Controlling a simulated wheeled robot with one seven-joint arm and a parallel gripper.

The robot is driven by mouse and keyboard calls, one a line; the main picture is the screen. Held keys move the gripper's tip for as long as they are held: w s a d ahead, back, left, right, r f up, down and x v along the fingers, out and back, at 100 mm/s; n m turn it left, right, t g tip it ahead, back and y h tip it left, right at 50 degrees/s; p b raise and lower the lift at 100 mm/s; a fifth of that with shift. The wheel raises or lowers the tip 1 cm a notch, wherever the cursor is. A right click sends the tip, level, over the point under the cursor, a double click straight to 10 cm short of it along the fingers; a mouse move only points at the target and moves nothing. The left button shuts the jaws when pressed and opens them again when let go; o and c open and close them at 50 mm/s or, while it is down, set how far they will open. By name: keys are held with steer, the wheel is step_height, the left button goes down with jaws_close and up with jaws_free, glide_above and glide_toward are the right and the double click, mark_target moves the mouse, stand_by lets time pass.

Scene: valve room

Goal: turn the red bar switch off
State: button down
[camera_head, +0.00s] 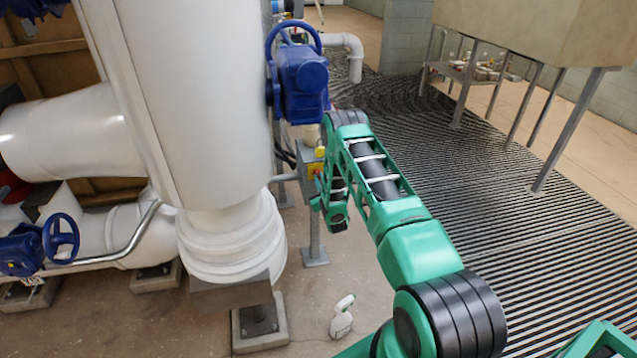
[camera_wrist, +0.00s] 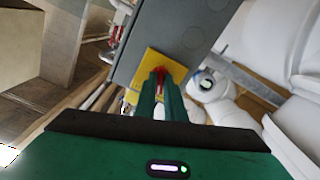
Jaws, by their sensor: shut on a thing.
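The red bar switch (camera_wrist: 160,71) sits on a yellow plate (camera_wrist: 151,60) on the face of a grey box (camera_wrist: 185,38). In the wrist view my gripper (camera_wrist: 161,80) is shut on the red bar, with a green finger on either side of it. The fingers hide much of the bar, so its exact angle is hard to tell. In the head view the grey box (camera_head: 307,158) stands on a post behind my green arm. My arm partly covers the box and its yellow plate (camera_head: 314,170).
A large white pipe (camera_head: 195,110) rises just left of the box, with a blue valve actuator (camera_head: 302,82) above it. A spray bottle (camera_head: 342,317) stands on the floor. Ribbed dark matting (camera_head: 480,170) lies open at the right, near a legged tank (camera_head: 540,30).

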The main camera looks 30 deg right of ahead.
steer(key=n, duration=0.4)
steer(key=shift+a+f+n, duration=0.1)
steer(key=shift+n, duration=0.2)
stand_by(0.5)
steer(key=c, duration=1.8)
jaws_free()
steer(key=shift+c, duration=0.2)
steer(key=shift+s, duration=0.1)
steer(key=v, duration=1)
steer(key=shift+s, duration=0.25)
steer(key=shift+s+a, duration=0.1)
steer(key=shift+s, duration=0.05)
